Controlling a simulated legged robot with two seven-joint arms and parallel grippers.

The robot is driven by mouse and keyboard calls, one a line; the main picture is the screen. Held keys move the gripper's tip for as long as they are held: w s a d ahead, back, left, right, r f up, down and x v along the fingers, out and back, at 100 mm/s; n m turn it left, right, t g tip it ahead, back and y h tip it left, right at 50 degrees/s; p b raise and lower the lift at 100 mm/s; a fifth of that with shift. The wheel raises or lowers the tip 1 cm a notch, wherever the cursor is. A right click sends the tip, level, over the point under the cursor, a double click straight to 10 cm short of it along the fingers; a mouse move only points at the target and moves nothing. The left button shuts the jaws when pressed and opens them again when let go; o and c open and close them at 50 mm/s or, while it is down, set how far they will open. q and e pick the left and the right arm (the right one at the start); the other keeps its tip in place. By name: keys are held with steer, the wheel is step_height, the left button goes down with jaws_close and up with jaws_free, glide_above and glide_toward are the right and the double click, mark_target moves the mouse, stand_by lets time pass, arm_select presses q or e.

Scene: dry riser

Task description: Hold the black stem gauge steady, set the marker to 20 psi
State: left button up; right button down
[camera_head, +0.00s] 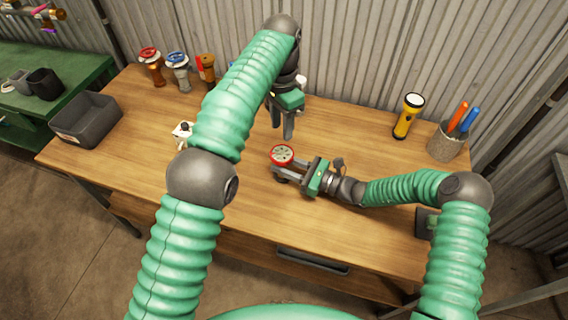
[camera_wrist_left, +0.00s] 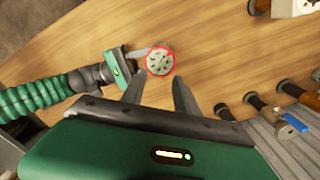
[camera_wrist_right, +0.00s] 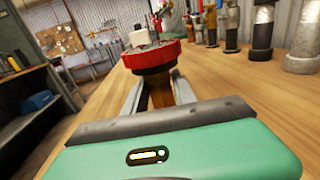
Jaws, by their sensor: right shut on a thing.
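A gauge with a red rim and pale round dial (camera_head: 282,155) stands near the middle of the workbench. In the right wrist view its red head (camera_wrist_right: 150,56) sits above a stem that looks dark brown. My right gripper (camera_head: 281,173) is shut on this stem, just below the head, from the right. My left gripper (camera_head: 283,134) is empty and open, pointing down behind the gauge in the head view. In the left wrist view the dial (camera_wrist_left: 160,61) lies beyond the spread fingers (camera_wrist_left: 158,90), apart from them. The dial's marks and marker are too small to read.
A small white object with a black knob (camera_head: 182,130) stands left of the gauge, partly behind my left arm. Several valves (camera_head: 178,70) line the back left. A grey bin (camera_head: 87,120), a yellow flashlight (camera_head: 408,116) and a cup of tools (camera_head: 446,143) stand around the workbench (camera_head: 345,240).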

arm_select(q)
steer(key=shift+a, duration=0.1)
steer(key=shift+c, duration=1)
steer(key=a, duration=0.1)
steer(key=a+f+h, duration=0.1)
steer(key=a, duration=0.1)
steer(key=w+a+h, duration=0.1)
steer(key=shift+w+a+f, duration=0.1)
steer(key=shift+a+f, duration=0.1)
steer(key=shift+a, duration=0.15)
jaws_close()
steer(key=s+a+r+m+t+h, duration=0.3)
steer(key=s+a+m+t+h, duration=0.15)
steer(key=s, duration=0.25)
steer(key=m+y, duration=0.2)
glide_toward(283, 153)
step_height(283, 153, down, 5)
steer(key=s+a, duration=0.1)
steer(key=s, duration=0.2)
steer(key=shift+t+h, duration=0.25)
steer(key=shift+t, duration=0.2)
steer(key=shift+w+a+f, duration=0.1)
steer(key=shift+w+f, duration=0.1)
steer(key=shift+w, duration=0.95)
steer(key=shift+w+a+f, duration=0.1)
steer(key=shift+w+f, duration=0.1)
steer(key=shift+w, duration=0.95)
